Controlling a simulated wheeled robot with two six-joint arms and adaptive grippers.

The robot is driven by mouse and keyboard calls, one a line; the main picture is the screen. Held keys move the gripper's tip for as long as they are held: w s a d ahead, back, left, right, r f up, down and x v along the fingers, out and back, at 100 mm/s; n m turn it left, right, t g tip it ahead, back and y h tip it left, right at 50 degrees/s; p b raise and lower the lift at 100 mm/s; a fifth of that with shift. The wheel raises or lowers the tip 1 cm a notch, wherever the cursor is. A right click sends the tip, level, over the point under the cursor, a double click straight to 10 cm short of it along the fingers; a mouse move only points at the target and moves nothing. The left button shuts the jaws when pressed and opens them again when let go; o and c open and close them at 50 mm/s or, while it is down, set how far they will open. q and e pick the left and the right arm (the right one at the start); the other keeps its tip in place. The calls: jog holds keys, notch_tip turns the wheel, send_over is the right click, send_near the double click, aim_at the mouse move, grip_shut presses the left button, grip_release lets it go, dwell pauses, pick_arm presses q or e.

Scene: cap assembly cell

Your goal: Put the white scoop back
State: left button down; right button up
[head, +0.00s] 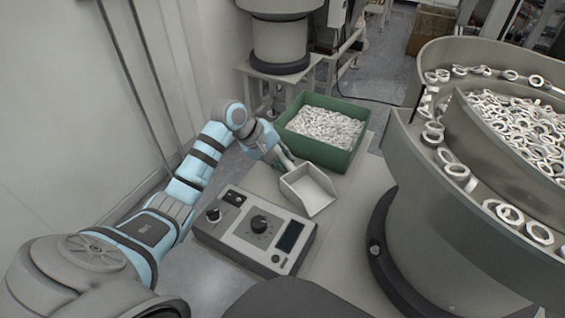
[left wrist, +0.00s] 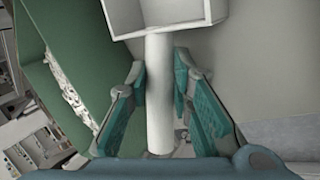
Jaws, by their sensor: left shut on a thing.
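The white scoop (head: 310,191) is on or just above the light table top, between the green bin and the control box; I cannot tell whether it touches the table. Its open pan points toward the front right and looks empty. My left gripper (head: 283,160) is shut on the scoop's handle at the pan's back left. In the left wrist view, the fingers of my left gripper (left wrist: 160,82) stand on both sides of the white round handle (left wrist: 159,110), with the pan beyond them at the top. My right gripper is not in view.
A green bin (head: 349,155) full of white rings stands just behind the scoop. A grey control box (head: 237,236) with knobs lies in front. A large bowl feeder (head: 428,215) with rings stands at the right. A bare table strip (head: 345,222) lies between scoop and feeder.

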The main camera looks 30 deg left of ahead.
pick_arm(q)
jog(key=c, duration=1.4)
grip_release()
jog(key=shift+c, duration=0.2)
jog(key=shift+r, duration=0.1)
jog(key=p+v, duration=0.4)
jog(key=v, duration=0.8)
